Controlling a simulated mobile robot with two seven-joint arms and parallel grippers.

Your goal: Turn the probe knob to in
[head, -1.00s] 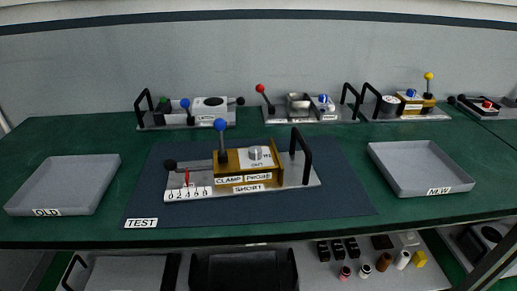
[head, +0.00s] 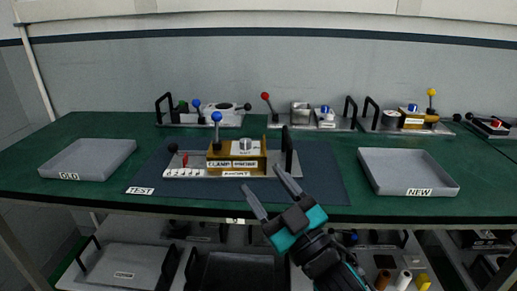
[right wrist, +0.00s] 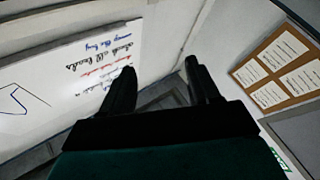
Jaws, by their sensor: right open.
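The probe knob (head: 245,145) is a small silver-grey cylinder on the white top plate of a brass-coloured block (head: 226,164) labelled CLAMP, PROBE and SHORT. The block is part of a test fixture on the dark TEST mat (head: 315,187). A blue-balled lever (head: 216,118) stands upright at the block's left. My right gripper (head: 267,193) is open and empty, in front of the fixture and below right of the knob in the head view, apart from it. Its fingers also show in the right wrist view (right wrist: 158,88), facing a whiteboard and wall. My left gripper is not in view.
A black handle (head: 288,150) rises at the fixture's right end. Grey trays marked OLD (head: 87,157) and NEW (head: 408,172) stand at the left and right. Several other fixtures line the back of the green table. A shelf with parts is below the table's front edge.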

